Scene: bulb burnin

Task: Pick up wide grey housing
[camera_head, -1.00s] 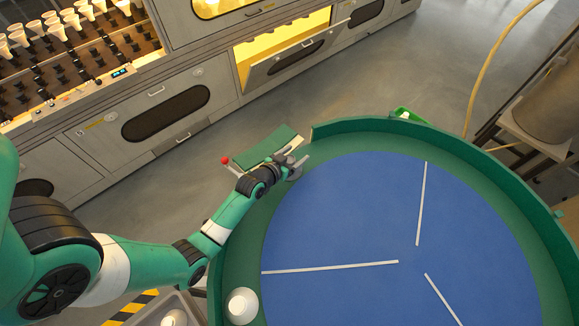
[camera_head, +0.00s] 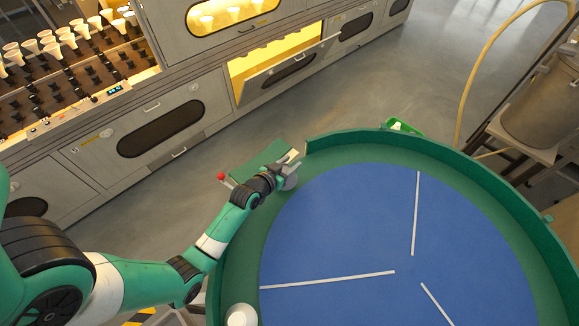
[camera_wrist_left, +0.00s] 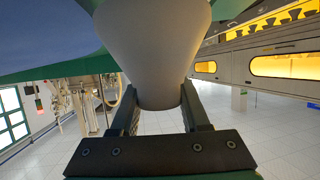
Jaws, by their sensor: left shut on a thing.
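The wide grey housing (camera_wrist_left: 152,45) is a smooth matte grey cone that fills the upper middle of the left wrist view. It tapers toward my left gripper (camera_wrist_left: 158,98), whose two dark fingers are shut on its narrower end from both sides. In the head view my left gripper (camera_head: 283,173) is at the left rim of the round table, and a small part of the grey housing (camera_head: 290,183) shows beside it. The arm hides most of it there. My right gripper is not in view.
The round blue table (camera_head: 340,230) has a green raised rim and white divider strips; its middle is clear. A pale round object (camera_head: 241,316) stands on the near left rim. A red-knobbed lever (camera_head: 222,177) is beside the gripper. An oven cabinet with an open lit drawer (camera_head: 285,65) stands behind.

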